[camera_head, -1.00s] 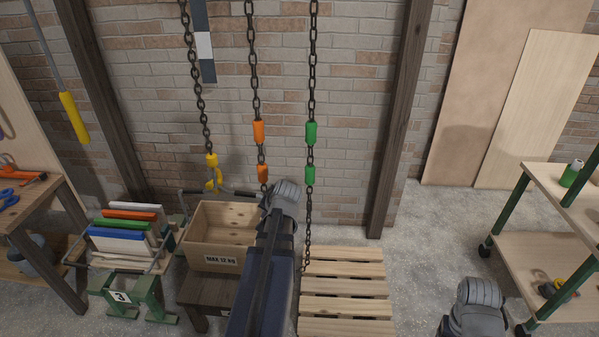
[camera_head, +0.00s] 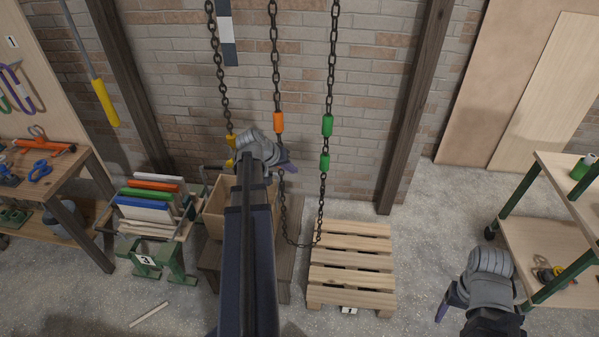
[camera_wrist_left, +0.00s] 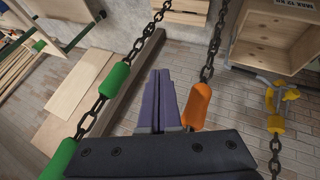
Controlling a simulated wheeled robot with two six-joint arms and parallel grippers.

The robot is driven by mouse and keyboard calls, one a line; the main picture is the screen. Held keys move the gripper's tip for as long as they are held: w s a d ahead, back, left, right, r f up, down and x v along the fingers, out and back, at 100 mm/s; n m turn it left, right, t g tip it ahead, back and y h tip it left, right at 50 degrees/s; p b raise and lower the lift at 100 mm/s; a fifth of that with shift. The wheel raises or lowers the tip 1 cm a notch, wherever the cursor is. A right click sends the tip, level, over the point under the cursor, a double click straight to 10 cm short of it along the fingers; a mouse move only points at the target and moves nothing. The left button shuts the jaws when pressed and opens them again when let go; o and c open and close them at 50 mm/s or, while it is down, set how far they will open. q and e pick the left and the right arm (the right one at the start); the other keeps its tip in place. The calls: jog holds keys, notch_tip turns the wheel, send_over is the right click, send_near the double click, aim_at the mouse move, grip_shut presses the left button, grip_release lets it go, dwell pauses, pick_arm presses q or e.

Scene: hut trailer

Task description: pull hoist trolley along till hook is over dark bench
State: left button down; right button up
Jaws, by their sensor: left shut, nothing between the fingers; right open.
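The yellow hook (camera_head: 231,152) hangs on the leftmost chain, partly hidden by my left gripper; it also shows in the left wrist view (camera_wrist_left: 284,92). Beside it hang a chain with an orange grip (camera_head: 278,122) and one with green grips (camera_head: 327,125). The dark bench (camera_head: 208,258) stands below, mostly hidden by my left arm, with a wooden crate (camera_head: 214,208) on it. My left gripper (camera_head: 288,168) is shut and empty near the orange chain; in the wrist view its purple fingers (camera_wrist_left: 160,75) lie beside an orange grip (camera_wrist_left: 196,105). My right gripper (camera_head: 447,302) is open at lower right. The trolley is out of view.
A slatted pallet (camera_head: 350,262) lies right of the bench. A numbered green stand (camera_head: 150,262) with coloured boards is at left, beside a tool table (camera_head: 75,180). A shelf cart (camera_head: 545,245) stands at right. Floor between pallet and cart is clear.

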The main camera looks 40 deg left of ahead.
pick_arm(q)
jog(key=w+d+f+b, duration=0.3)
jog(key=w+f+b, duration=0.3)
jog(key=w+f, duration=0.1)
jog(key=shift+w+d, duration=0.15)
jog(key=shift+w, duration=0.35)
